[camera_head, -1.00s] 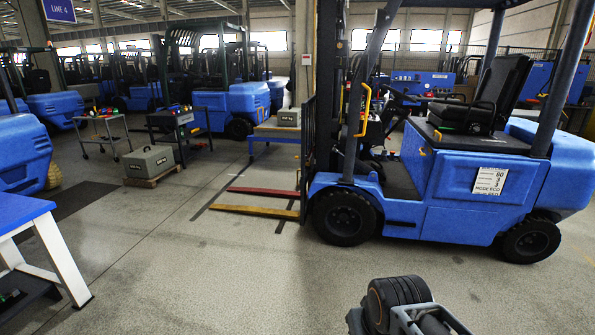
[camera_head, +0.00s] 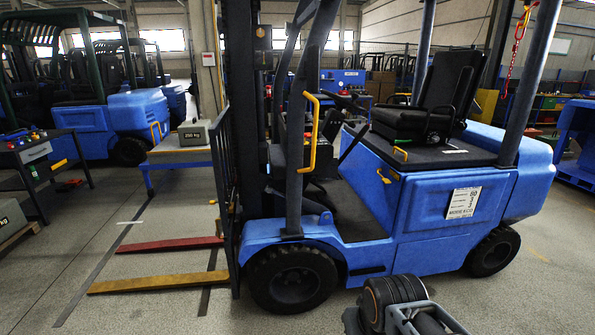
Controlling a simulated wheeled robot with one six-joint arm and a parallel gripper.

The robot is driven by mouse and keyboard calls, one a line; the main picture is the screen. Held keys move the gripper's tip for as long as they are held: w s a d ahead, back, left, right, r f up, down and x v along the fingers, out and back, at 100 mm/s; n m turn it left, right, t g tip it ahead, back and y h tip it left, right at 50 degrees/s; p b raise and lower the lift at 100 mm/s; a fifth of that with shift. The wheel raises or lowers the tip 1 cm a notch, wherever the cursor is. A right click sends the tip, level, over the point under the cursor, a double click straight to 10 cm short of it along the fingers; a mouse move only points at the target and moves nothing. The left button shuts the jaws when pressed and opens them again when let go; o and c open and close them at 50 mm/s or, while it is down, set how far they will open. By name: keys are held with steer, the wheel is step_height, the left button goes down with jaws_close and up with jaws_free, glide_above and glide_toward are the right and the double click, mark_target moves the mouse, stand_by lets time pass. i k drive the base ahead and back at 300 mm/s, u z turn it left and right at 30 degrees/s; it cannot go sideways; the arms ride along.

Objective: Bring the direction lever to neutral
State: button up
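A blue forklift (camera_head: 420,215) stands side-on, its mast and forks to the left. Its steering wheel (camera_head: 351,103) shows small and dark behind the front pillar, in front of the black seat (camera_head: 440,95). I cannot pick out the direction lever or its position; the pillar and dark parts around the wheel crowd that area. A black ribbed part with an orange ring at the bottom edge is part of my own arm, apart from the forklift. My gripper's fingers are not in view.
A yellow grab handle (camera_head: 311,130) runs beside the front pillar. A red fork (camera_head: 170,244) and a yellow fork (camera_head: 150,284) lie low at left. A table with a grey weight (camera_head: 195,133) stands behind them.

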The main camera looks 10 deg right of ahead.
mark_target(351, 125)
steer(key=z, duration=0.2)
steer(key=i, duration=0.7)
steer(key=z, duration=0.7)
steer(key=i, duration=0.7)
steer(key=z, duration=0.4)
steer(key=i, duration=0.95)
steer(key=u, duration=0.9)
steer(key=i, duration=0.65)
steer(key=u, duration=0.5)
